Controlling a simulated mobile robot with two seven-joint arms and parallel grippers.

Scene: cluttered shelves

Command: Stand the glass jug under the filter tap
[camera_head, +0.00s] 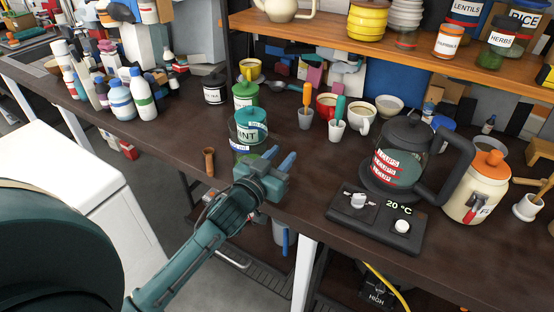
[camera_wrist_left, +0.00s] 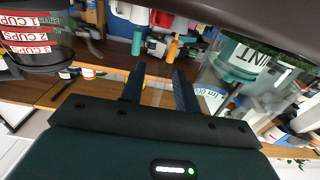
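A clear glass vessel with pale blue-and-white labels, seemingly the glass jug (camera_head: 238,148), stands on the dark counter near its front edge. A green-lidded mint jar shows behind or through it. The clear glass also shows at the right of the left wrist view (camera_wrist_left: 212,92). My left gripper (camera_head: 279,156) is just right of the glass, its two blue fingers apart with nothing visible between them. The open fingers also show in the left wrist view (camera_wrist_left: 160,88). I cannot pick out a filter tap. My right gripper is not in view.
Cups and utensil pots stand behind; bottles (camera_head: 143,95) are at left. Counter between bottles and glass is mostly clear.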

